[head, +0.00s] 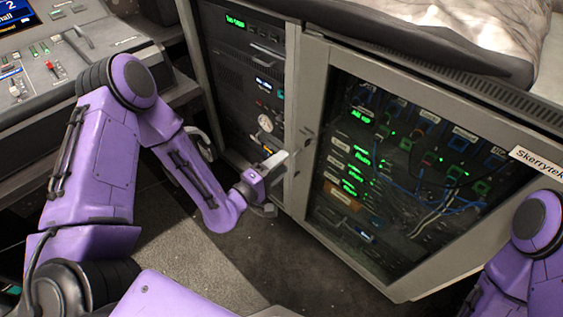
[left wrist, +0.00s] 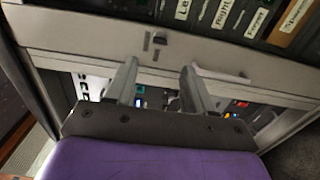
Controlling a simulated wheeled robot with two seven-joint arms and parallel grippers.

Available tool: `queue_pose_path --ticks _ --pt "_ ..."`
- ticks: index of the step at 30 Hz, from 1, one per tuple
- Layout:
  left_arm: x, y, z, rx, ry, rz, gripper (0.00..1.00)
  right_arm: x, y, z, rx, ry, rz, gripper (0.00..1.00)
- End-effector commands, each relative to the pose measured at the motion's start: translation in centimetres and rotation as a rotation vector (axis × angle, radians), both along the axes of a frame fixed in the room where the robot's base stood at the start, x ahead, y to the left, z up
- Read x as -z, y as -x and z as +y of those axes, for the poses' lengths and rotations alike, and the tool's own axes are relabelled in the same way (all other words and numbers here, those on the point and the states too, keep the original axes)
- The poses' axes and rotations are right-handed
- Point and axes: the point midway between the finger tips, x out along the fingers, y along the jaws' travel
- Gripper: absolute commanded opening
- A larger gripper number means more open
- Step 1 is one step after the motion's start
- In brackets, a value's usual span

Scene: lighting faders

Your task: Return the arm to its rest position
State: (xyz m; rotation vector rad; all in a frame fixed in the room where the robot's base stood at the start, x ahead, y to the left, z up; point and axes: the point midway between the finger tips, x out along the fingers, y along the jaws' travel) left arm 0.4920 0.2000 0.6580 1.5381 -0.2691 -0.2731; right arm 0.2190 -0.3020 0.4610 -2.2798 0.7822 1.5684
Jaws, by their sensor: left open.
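My left arm (head: 95,170) is purple and reaches from the left toward the rack cabinets. My left gripper (head: 277,160) is in front of the grey frame between the two racks, near the edge of the glass door. In the left wrist view, the left gripper (left wrist: 159,68) has its two grey fingers apart with nothing between them. The fingers overlap the pale door frame (left wrist: 100,45); I cannot tell whether they touch it. Part of my right arm (head: 537,225) shows at the right edge; its gripper is out of view.
A glass-fronted rack door (head: 390,262) with green-lit labels and cables stands right of the gripper. A dark equipment rack (head: 240,75) stands behind it. A fader console (head: 60,55) is at the upper left. Dark floor (head: 265,250) lies open below the gripper.

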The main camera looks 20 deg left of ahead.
Motion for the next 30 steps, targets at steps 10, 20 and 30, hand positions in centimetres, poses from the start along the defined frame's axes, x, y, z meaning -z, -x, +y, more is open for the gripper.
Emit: queue_pose_path --ticks 10,20,30 --pt "0.9 0.0 0.1 -0.003 -0.11 0.008 0.53 0.0 0.0 0.0 0.0 0.0 0.0 0.47" --pt "10.7 17.2 6.7 0.068 -1.014 0.818 0.53 -6.8 0.0 0.0 0.0 0.0 0.0 0.47" --pt "8.6 27.4 10.2 0.191 -1.265 1.09 0.53 -11.1 0.0 0.0 0.0 0.0 0.0 0.47"
